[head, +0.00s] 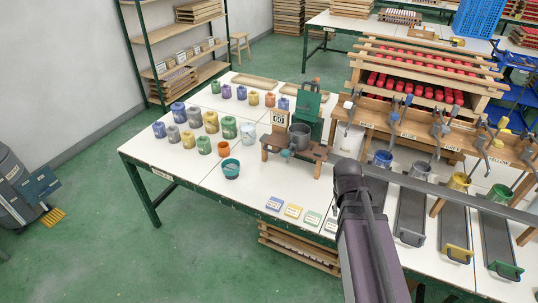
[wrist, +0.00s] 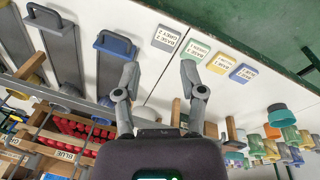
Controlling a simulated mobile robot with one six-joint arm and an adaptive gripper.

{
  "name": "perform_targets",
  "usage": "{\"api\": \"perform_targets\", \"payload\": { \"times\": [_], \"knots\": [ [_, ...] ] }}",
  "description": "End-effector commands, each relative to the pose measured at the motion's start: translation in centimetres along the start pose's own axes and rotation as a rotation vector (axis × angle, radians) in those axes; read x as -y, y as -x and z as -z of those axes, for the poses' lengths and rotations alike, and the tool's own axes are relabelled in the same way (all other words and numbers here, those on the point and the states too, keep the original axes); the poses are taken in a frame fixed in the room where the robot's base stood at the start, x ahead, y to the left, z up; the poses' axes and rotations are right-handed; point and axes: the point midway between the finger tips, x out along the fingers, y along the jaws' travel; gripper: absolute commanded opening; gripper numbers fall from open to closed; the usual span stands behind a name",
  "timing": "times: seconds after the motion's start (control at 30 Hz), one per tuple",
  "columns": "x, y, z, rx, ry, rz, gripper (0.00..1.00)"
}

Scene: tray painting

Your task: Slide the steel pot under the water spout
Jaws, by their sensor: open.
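My gripper (head: 349,168) is to the right of and nearer than this stand, above the table, apart from the pot. In the wrist view my gripper (wrist: 160,66) is open, with nothing between its fingers. A wooden rack (head: 425,128) with levers stands at the right; I cannot tell which outlet is the water spout. My arm hides part of the table.
Dark slides (head: 412,210) run forward from the rack, beside a blue pot (head: 382,158), a yellow pot (head: 459,181) and a green pot (head: 500,194). Small label cards (head: 293,211) line the front edge.

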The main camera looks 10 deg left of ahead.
Motion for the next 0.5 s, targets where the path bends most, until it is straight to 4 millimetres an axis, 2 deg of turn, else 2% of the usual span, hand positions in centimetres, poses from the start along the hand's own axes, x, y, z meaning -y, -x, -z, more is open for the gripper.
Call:
{"api": "perform_targets", "payload": {
  "times": [0.03, 0.2, 0.37, 0.5],
  "knots": [
    [0.6, -1.5, 1.6, -0.023, 0.029, -0.039, 0.52],
    [2.5, -3.9, 6.5, -0.121, 0.147, -0.201, 0.52],
    [5.3, -5.4, 11.6, -0.231, 0.279, -0.368, 0.52],
    [8.7, -6.0, 15.8, -0.334, 0.401, -0.508, 0.52]
  ]
}}
